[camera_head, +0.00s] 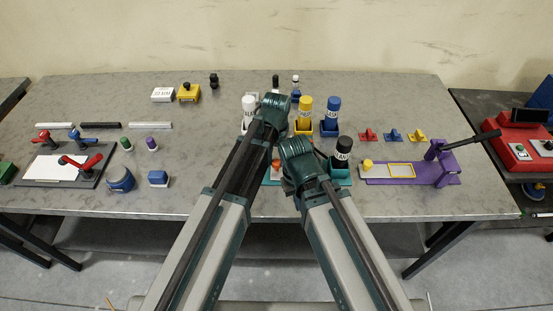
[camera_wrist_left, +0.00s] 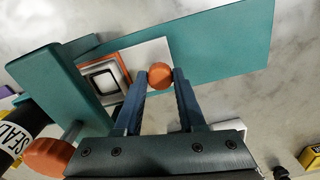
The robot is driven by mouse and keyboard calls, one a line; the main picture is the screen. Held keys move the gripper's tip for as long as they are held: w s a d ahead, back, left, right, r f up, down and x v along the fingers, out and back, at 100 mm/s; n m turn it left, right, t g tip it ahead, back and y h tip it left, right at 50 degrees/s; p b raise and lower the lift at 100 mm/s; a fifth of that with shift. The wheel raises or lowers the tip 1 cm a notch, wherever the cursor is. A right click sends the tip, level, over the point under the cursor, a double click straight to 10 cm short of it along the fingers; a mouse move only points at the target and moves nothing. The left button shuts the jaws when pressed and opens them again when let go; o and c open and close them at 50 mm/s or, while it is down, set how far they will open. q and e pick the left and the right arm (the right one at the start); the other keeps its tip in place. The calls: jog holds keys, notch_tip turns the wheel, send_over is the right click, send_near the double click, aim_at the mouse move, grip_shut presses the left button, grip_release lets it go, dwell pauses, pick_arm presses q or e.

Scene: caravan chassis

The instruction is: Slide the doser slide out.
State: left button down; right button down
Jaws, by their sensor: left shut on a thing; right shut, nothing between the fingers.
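The doser has a teal base, seen in the left wrist view (camera_wrist_left: 225,50) and partly in the head view (camera_head: 342,182). Its black bottle (camera_head: 343,150) labelled SEAL stands at its right end in the head view. In the left wrist view the slide is a pale plate (camera_wrist_left: 150,55) with an orange-framed square opening beside it and a round orange knob (camera_wrist_left: 160,74). My left gripper (camera_wrist_left: 160,85) is shut on this knob, a finger on each side. My right gripper (camera_head: 298,172) is over the doser in the head view, shut and empty; its fingertips are mostly hidden.
White, yellow (camera_head: 305,112) and blue (camera_head: 332,115) bottles stand behind the doser. A purple press (camera_head: 425,172) is to the right, and a grey board with red and blue clamps (camera_head: 52,170) to the left. A larger orange knob (camera_wrist_left: 48,158) sits near the teal column.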

pick_arm(q)
jog(key=a, duration=1.2)
jog(key=shift+a, duration=0.15)
pick_arm(e)
jog(key=shift+d, duration=0.1)
pick_arm(q)
jog(key=shift+a, duration=0.1)
jog(key=c, duration=0.5)
grip_release()
jog(key=shift+a, duration=0.1)
jog(key=shift+r, duration=0.15)
pick_arm(e)
jog(key=shift+r, duration=0.1)
